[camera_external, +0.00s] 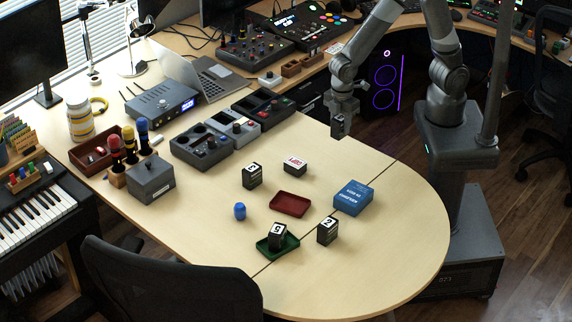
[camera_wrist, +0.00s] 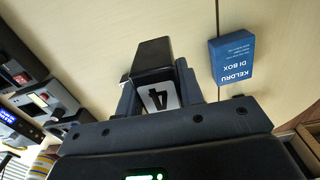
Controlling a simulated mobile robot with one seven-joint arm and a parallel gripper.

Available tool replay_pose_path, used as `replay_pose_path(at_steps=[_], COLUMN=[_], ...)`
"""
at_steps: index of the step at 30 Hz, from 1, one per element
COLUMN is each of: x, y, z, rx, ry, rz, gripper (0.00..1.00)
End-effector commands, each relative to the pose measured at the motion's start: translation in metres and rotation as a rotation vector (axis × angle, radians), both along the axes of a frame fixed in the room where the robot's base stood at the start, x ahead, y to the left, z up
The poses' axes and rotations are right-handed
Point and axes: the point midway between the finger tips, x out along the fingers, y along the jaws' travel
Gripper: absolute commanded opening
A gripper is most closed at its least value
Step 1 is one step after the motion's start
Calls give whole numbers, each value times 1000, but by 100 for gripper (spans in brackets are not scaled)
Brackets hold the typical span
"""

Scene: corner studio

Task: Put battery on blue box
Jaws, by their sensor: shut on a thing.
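My gripper (camera_external: 340,113) is above the table, up and slightly left of the blue box. In the wrist view my gripper (camera_wrist: 158,92) is shut on a black block (camera_wrist: 160,98) with a white label reading 4, seemingly one of the batteries. The held block is dark and hard to make out in the external view. The blue box (camera_external: 353,198) lies flat on the right of the table; it also shows in the wrist view (camera_wrist: 232,58), right of the held block and apart from it. Its visible top is bare except for printed text.
Similar numbered black blocks stand nearby: one (camera_external: 252,176) left of the red tray (camera_external: 290,204), one (camera_external: 327,231) below the blue box, one in the green tray (camera_external: 291,244). Table right of the blue box is clear.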

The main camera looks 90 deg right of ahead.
Motion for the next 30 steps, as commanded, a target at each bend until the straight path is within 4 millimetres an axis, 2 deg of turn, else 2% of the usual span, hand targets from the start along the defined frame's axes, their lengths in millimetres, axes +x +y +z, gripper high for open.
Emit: replay_pose_path(at_steps=[1, 3, 10, 14, 21, 24, 30], x=[-1, -4, -11, -15, -23, -25, -26], y=[16, 32, 63, 86, 140, 158, 173], z=[5, 10, 15, 2, -32, -42, -52], rx=[1, 1, 0, -1, -1, -1, 0], ry=[-3, -2, 0, 1, 1, 1, 0], rz=[14, 22, 33, 37, 37, 35, 31], gripper=[3, 3, 3, 3, 3, 3, 3])
